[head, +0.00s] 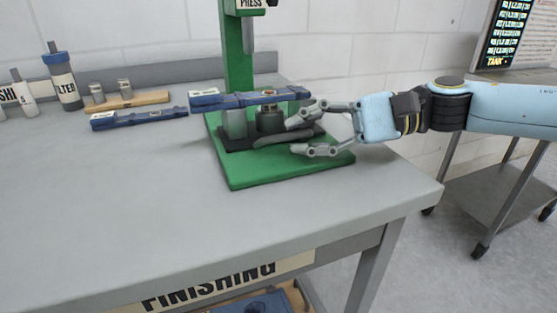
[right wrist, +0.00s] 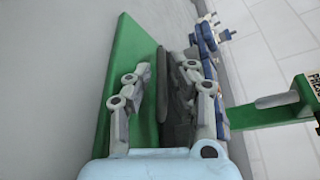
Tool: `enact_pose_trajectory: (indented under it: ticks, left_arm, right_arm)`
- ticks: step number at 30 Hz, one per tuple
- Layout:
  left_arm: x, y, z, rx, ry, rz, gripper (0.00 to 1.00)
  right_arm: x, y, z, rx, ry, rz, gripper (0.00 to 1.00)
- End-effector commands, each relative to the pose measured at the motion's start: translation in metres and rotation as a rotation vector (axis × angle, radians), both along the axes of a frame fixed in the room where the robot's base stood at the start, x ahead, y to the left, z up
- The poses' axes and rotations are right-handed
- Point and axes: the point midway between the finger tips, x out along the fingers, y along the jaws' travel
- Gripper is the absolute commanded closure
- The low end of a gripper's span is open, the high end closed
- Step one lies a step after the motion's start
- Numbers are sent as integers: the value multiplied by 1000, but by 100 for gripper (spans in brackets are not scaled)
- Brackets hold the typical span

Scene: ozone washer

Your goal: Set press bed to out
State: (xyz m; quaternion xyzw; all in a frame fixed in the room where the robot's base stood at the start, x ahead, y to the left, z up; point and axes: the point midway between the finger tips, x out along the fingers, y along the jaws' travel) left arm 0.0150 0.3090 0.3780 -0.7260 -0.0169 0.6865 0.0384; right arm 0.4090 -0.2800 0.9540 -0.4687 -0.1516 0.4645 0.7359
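The green press (head: 238,60) stands on the grey table, its base (head: 235,177) reaching toward the front. The dark press bed (head: 232,139) lies on the base, with a rounded grey handle bar (head: 283,138) along its front. A blue part (head: 250,98) rests across supports on the bed. My right gripper (head: 293,134) comes in from the right and is open at the bar's right end. In the right wrist view, the dark bar (right wrist: 162,84) lies between the spread fingers of that gripper (right wrist: 171,68); contact is not clear. My left gripper is not in view.
Another blue part (head: 138,118) lies left of the press. Behind it are a wooden block (head: 127,101) with small metal pieces and a labelled filter bottle (head: 62,80). A metal cart (head: 490,195) stands at right.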

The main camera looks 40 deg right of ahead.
Motion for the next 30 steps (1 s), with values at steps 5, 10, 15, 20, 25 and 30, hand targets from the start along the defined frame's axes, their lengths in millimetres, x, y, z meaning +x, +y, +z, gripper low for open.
enact_pose_trajectory:
  ticks: [5,10,15,20,25,30]
  left_arm:
    - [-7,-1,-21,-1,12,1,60]
    - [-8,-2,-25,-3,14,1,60]
    - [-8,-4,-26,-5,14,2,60]
    - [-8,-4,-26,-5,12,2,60]
    - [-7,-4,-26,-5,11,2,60]
    - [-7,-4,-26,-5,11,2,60]
  right_arm:
    - [13,20,-6,5,-6,-2,79]
    - [19,30,-7,3,-3,-1,79]
    - [21,32,-7,-1,-2,-3,79]
    - [21,32,-7,-1,-1,-3,79]
    - [21,32,-7,-1,0,-3,96]
    - [21,32,-7,-1,0,-3,100]
